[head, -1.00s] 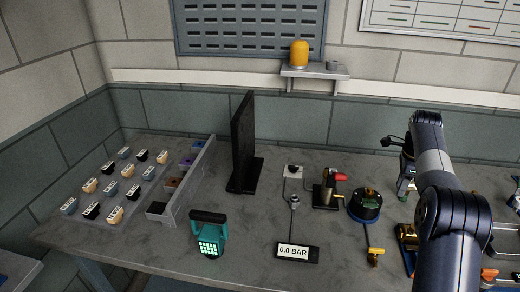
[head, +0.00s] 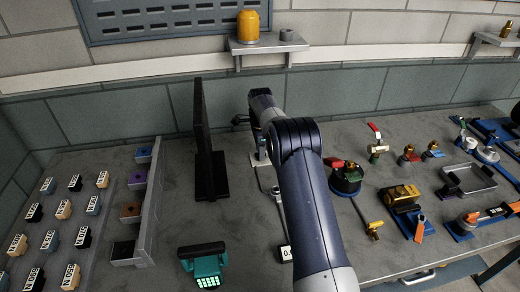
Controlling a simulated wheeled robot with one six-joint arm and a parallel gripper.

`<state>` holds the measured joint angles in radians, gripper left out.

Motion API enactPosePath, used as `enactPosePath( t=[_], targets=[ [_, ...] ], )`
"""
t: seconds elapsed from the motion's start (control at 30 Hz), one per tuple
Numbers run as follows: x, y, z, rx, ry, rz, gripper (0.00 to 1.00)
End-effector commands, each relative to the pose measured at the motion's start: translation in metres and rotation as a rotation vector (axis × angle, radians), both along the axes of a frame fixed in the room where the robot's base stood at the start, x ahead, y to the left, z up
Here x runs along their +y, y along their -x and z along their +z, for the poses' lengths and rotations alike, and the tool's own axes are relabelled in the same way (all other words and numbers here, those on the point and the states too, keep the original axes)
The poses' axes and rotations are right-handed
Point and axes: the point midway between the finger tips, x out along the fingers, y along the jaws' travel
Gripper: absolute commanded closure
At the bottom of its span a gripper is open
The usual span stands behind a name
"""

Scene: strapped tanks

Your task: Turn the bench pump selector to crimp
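My arm reaches over the bench, and my gripper (head: 261,150) is at its far end, beside the black upright panel. The fingers are too small and covered by my arm to tell open from shut. A round dark device (head: 345,180) with a blue base ring stands right of my arm.
The black panel (head: 205,140) stands close left of my gripper. Labelled blocks and a grey rack (head: 152,205) are at left. Valves and a yellow tool (head: 402,195) are at right. A shelf (head: 268,42) is above.

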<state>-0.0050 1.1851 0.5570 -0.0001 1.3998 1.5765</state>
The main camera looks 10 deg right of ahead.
Motion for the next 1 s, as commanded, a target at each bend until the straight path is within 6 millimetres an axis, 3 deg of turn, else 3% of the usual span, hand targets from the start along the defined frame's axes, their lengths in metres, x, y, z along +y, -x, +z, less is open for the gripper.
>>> enactPosePath(
  t=[0.27, 0.67, 1.0],
  targets=[
    [0.0004, 0.0000, -0.0017, 0.000, 0.000, 0.001, 0.66],
    [0.0004, 0.0000, -0.0013, 0.000, 0.000, 0.001, 0.99],
    [0.0004, 0.0000, -0.0011, 0.000, 0.000, 0.012, 1.00]
  ],
)
